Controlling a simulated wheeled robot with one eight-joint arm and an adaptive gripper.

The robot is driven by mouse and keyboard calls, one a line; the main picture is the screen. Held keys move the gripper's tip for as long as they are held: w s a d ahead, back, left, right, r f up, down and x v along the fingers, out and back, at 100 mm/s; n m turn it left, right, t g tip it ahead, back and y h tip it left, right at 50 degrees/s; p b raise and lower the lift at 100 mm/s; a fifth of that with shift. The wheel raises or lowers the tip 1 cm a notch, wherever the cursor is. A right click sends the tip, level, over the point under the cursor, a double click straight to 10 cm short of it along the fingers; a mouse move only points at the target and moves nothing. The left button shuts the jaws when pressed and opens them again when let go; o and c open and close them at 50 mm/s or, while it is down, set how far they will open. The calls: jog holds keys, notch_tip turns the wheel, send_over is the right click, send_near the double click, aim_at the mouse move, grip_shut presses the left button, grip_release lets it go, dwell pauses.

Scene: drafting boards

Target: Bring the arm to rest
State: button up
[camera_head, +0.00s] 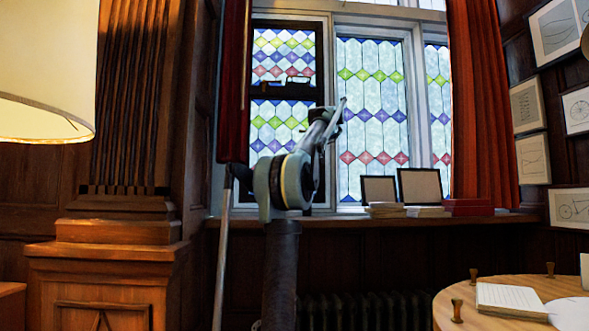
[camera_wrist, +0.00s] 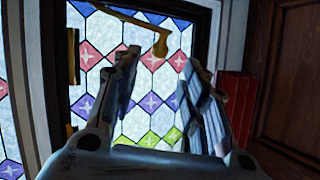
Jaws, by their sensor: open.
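My gripper (camera_head: 338,108) is raised in front of the stained-glass window (camera_head: 372,130) in the head view, at the end of my upright arm. In the wrist view my gripper (camera_wrist: 163,66) has its two fingers spread wide apart. Nothing is held between them. The window panes (camera_wrist: 150,88) and a brass window fitting (camera_wrist: 160,46) show behind and between the fingers.
A dark red curtain (camera_head: 236,80) hangs close left of my arm, an orange-red one (camera_head: 484,110) at the right. Frames (camera_head: 420,187) and books stand on the windowsill (camera_head: 375,219). A round wooden table (camera_head: 455,320) is at lower right, a lamp (camera_head: 45,70) at left.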

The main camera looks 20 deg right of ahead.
jog(key=shift+s+r, duration=0.3)
jog(key=shift+s, duration=0.35)
jog(key=s+a+f+n+g+y, duration=0.1)
jog(key=s+a+f+g, duration=0.15)
jog(key=a+f, duration=0.5)
jog(key=s+a+f+g+y, duration=0.1)
jog(key=s+a+f, duration=0.2)
jog(key=a+f, duration=0.5)
jog(key=s+a+f+g, duration=0.2)
jog(key=s+a+f, duration=0.4)
jog(key=f, duration=0.2)
jog(key=s+a+f+g, duration=0.1)
jog(key=s+a+f, duration=0.4)
jog(key=a+f, duration=0.25)
jog(key=s+a+f+g+h, duration=0.1)
jog(key=s+f, duration=0.8)
jog(key=f, duration=0.3)
jog(key=s+a+f+g+h, duration=0.1)
jog(key=s+a+f+g, duration=0.1)
jog(key=s+f, duration=0.7)
jog(key=s+a+f+g+h, duration=0.1)
jog(key=s+f+g, duration=0.1)
jog(key=s+f, duration=0.7)
notch_tip(320, 180, down, 8)
jog(key=shift+s+a+f, duration=0.2)
jog(key=shift+s, duration=0.15)
